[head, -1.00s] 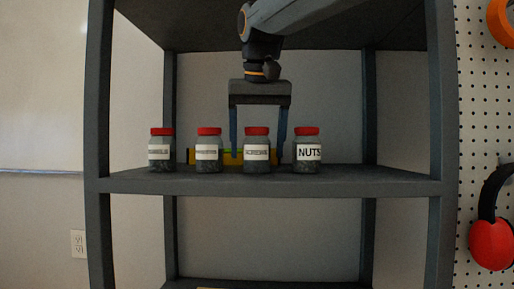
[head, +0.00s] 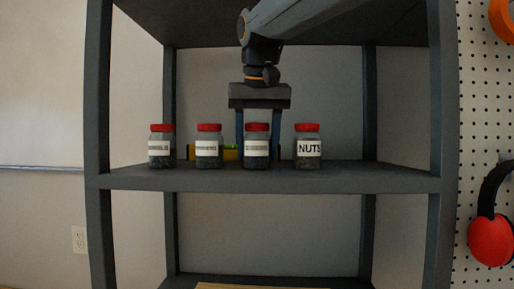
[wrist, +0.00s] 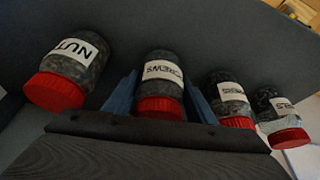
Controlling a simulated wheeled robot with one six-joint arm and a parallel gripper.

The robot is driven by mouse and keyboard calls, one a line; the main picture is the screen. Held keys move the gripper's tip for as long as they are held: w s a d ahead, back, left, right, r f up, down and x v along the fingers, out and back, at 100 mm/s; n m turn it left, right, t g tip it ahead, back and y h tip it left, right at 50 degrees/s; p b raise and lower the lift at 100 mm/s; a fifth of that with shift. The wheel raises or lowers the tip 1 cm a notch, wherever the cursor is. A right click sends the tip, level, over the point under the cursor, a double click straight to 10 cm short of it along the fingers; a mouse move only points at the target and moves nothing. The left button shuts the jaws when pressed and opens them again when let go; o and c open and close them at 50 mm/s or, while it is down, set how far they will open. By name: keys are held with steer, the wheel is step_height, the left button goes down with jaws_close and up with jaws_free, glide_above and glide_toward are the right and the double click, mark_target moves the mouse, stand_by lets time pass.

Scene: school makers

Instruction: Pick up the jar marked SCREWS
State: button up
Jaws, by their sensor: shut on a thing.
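The SCREWS jar (head: 257,160) has a red lid and a white label and stands upright on the shelf, third from the left in the head view. Its label is too small to read there, but reads SCREWS, upside down, in the wrist view (wrist: 161,85). My gripper (head: 258,142) comes down from above with its blue fingers on either side of this jar, shut on it. In the wrist view the fingers also flank the jar. The jar shows no clear gap from the shelf.
The NUTS jar (head: 308,148) stands close to the right. Two similar jars, a nearer one (head: 208,148) and a farther one (head: 161,148), stand to the left. A yellow object (head: 231,155) lies behind. Shelf posts (head: 100,120) flank the bay; the shelf's right part is clear.

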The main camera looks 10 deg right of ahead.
mark_target(257, 131)
steer(key=shift+r, duration=0.15)
steer(key=shift+r+b, duration=0.3)
steer(key=shift+r, duration=0.6)
steer(key=shift+b+v, duration=0.3)
steer(key=shift+v, duration=0.45)
steer(key=s+b, duration=1.2)
steer(key=s, duration=0.5)
steer(key=shift+s+a, duration=0.15)
steer(key=shift+a, duration=0.2)
